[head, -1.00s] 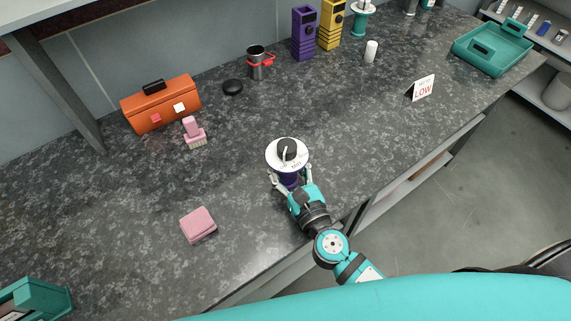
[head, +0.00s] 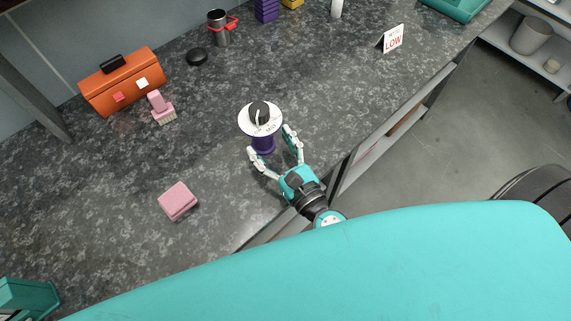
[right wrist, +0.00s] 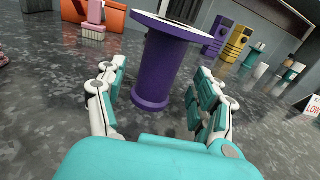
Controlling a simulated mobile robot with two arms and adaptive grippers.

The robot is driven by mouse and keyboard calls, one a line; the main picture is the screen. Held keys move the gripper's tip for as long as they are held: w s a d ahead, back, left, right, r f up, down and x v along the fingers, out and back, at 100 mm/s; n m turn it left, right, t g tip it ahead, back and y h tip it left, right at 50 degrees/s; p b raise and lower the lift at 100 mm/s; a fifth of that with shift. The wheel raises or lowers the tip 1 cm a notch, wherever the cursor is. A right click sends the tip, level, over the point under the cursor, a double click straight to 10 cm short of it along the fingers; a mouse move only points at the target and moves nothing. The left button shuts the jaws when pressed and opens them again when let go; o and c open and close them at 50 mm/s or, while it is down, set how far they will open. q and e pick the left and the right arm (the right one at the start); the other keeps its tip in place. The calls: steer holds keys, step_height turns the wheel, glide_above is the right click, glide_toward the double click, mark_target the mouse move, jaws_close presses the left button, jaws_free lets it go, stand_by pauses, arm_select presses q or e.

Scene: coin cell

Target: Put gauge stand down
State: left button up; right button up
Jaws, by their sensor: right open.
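The gauge stand (head: 263,143) is a purple post with a round white top and a black piece on it. It stands upright on the dark speckled counter (head: 225,165). It also shows in the right wrist view (right wrist: 157,72), with its round base on the counter between and beyond my fingers. My right gripper (head: 270,142) is open, with its fingers spread on the near side of the stand. In the right wrist view my right gripper (right wrist: 160,78) shows a gap between each finger and the post. My left gripper is not in view.
An orange box (head: 122,82), a black disc (head: 197,57) and a metal cup (head: 220,28) stand behind. A LOW sign (head: 391,39) is at the right. The counter around the stand is clear.

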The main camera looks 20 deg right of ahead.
steer(key=s, duration=0.2)
steer(key=s+b, duration=0.1)
steer(key=s, duration=0.1)
steer(key=s+d+b, duration=0.1)
steer(key=s, duration=0.1)
steer(key=shift+f, duration=0.1)
steer(key=shift+s+d, duration=0.15)
steer(key=shift+s, duration=0.25)
